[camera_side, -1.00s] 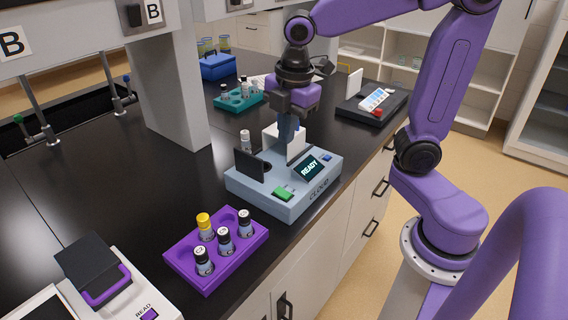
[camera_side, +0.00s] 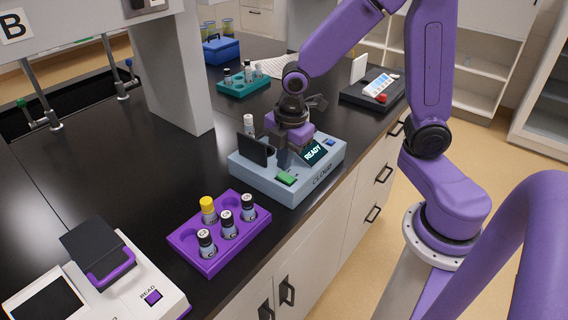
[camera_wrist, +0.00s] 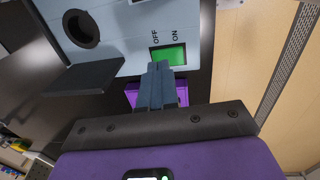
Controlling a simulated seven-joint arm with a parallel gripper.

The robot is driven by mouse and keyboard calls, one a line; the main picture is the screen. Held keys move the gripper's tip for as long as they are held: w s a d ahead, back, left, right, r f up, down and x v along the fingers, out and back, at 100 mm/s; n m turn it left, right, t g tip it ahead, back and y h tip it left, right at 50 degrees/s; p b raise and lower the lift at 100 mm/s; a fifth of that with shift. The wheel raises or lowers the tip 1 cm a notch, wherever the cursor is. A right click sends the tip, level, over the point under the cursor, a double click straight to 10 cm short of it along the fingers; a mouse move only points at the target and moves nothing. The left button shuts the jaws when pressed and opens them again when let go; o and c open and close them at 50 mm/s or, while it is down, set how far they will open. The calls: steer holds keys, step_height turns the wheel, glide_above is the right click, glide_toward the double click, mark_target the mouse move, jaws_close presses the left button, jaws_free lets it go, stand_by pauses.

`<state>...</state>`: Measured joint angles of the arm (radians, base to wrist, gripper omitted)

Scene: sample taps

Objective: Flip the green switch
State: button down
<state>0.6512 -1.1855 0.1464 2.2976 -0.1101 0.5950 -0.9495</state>
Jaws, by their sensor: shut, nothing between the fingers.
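The green switch (camera_side: 287,178) is on the top face of a pale blue-grey device (camera_side: 258,176), near its front edge. In the wrist view the green switch (camera_wrist: 174,54) sits beside the printed words OFF and ON, OFF on the left and ON on the right. My gripper (camera_side: 284,160) is shut and empty, low over the device just behind the switch. In the wrist view my fingertips (camera_wrist: 160,66) overlap the switch's lower edge; I cannot tell whether they touch it. The device's screen (camera_side: 313,153) reads READY.
A dark upright flap (camera_side: 254,150) stands on the device left of my gripper. A purple rack (camera_side: 190,240) with several vials is nearer on the black counter. A blue button (camera_side: 331,142) is right of the screen. A grey pillar (camera_side: 178,75) rises behind.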

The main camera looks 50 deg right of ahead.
mark_target(286, 177)
steer(key=shift+w+f, duration=0.1)
steer(key=shift+f, duration=0.9)
steer(key=shift+w, duration=0.1)
steer(key=shift+f+g, duration=0.2)
steer(key=shift+g, duration=0.1)
steer(key=shift+f, duration=0.1)
